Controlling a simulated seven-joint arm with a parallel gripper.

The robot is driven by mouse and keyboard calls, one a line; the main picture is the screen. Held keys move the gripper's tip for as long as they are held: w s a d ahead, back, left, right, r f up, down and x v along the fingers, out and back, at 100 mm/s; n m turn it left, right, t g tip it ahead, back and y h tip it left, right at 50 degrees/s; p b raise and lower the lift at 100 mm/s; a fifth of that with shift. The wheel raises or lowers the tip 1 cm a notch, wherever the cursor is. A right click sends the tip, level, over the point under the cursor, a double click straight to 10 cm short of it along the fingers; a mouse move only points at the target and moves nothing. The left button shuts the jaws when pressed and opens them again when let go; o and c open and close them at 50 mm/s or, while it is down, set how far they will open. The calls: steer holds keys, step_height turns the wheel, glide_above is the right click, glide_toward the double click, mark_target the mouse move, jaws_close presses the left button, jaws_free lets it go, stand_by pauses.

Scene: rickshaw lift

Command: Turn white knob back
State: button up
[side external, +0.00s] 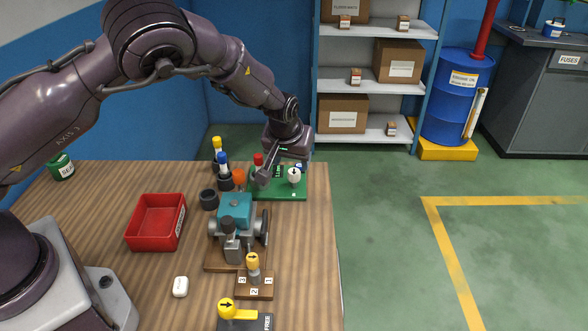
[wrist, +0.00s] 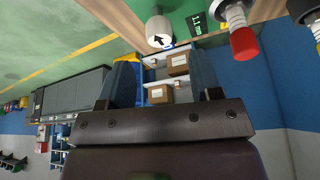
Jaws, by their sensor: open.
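The white knob (side external: 294,175) stands on the green board (side external: 282,196) at the far right corner of the table. In the wrist view the white knob (wrist: 160,30) carries a black arrow, and its top lies just beyond the gap between my fingers. My gripper (side external: 285,172) is open above the board, with its fingers spread to either side of the knob. In the wrist view my gripper (wrist: 163,78) holds nothing between its fingers. I cannot tell if a finger touches the knob.
A red-topped part (side external: 258,159) stands close left of my gripper, and it also shows in the wrist view (wrist: 244,44). A teal machine (side external: 236,208), a red bin (side external: 155,222) and yellow-knobbed selectors (side external: 253,261) stand nearer. The table's right edge is clear.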

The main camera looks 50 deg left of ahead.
mark_target(294, 170)
steer(key=shift+x, duration=2.75)
steer(key=c, duration=0.9)
